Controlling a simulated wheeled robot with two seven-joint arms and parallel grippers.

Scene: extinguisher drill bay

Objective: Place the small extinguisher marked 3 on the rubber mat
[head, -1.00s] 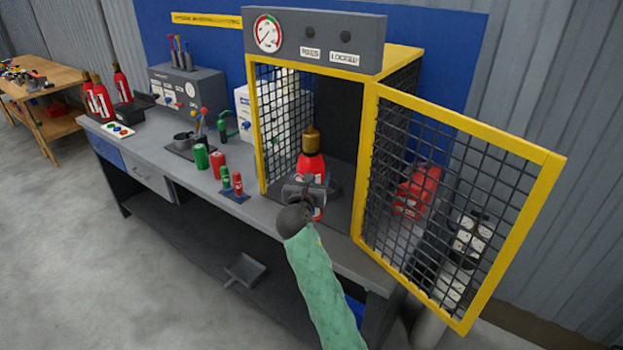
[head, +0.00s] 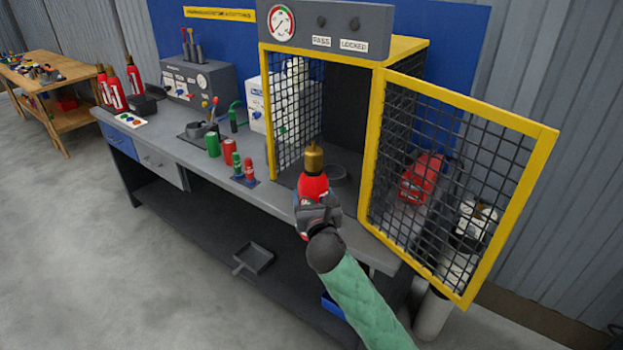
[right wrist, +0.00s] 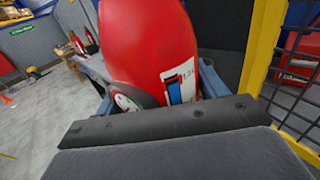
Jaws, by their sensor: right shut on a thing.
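A small red extinguisher with a brass top (head: 314,186) is upright in my right gripper (head: 318,218), in front of the open yellow-framed cage. It fills the middle of the right wrist view (right wrist: 150,50), where a gauge and a white label show; I cannot read a 3 on it. The fingers lie on both sides of its body. Several similar red extinguishers (head: 135,75) stand at the left end of the bench. My left gripper is not in view.
The cage's mesh door (head: 455,190) stands open to the right of my arm. A round dark ring (head: 332,172) is on the cage floor. Green and red cans (head: 229,151) stand left of the cage. The bench top (head: 165,132) has bare strips along its front.

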